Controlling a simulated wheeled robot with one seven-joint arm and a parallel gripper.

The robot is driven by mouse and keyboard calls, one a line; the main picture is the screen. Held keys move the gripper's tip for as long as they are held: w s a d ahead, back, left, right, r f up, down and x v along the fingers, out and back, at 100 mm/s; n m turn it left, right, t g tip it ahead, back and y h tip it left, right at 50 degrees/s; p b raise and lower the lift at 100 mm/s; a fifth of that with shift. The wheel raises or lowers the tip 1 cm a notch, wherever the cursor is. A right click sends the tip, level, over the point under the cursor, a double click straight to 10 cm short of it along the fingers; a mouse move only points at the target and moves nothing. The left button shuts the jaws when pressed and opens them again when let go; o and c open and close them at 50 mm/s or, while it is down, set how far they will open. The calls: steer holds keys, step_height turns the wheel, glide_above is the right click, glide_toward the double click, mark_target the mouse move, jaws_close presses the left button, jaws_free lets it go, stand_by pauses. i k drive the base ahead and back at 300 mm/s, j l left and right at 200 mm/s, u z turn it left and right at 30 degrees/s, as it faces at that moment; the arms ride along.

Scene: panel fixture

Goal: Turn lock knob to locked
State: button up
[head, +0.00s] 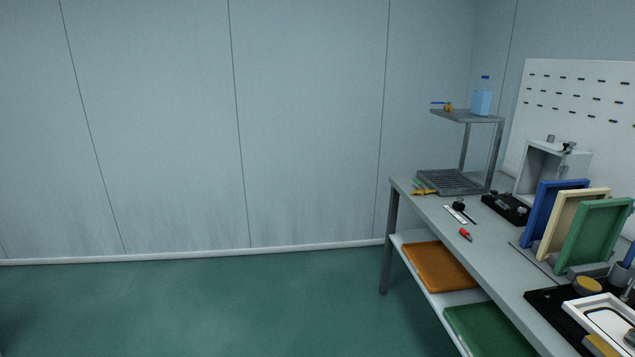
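I cannot tell for sure which part is the lock knob. A small black knob-like piece (458,205) sits at a white strip on the workbench, left of the middle of the bench top. Another small dark fitting (568,147) is on top of the open-fronted grey box (544,168) at the back of the bench. Both are too small to read a locked or unlocked position. My gripper is not in view.
The workbench (440,202) stands at the right, with a raised shelf (466,116) holding a blue bottle (482,98). Blue, cream and green panels (595,234) stand upright on it. An orange tray (438,265) lies below. The green floor (200,305) at left is clear.

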mark_target(546, 291)
steer(key=j+z, duration=0.7)
steer(key=k+j+z, duration=0.15)
steer(key=j+z, duration=0.2)
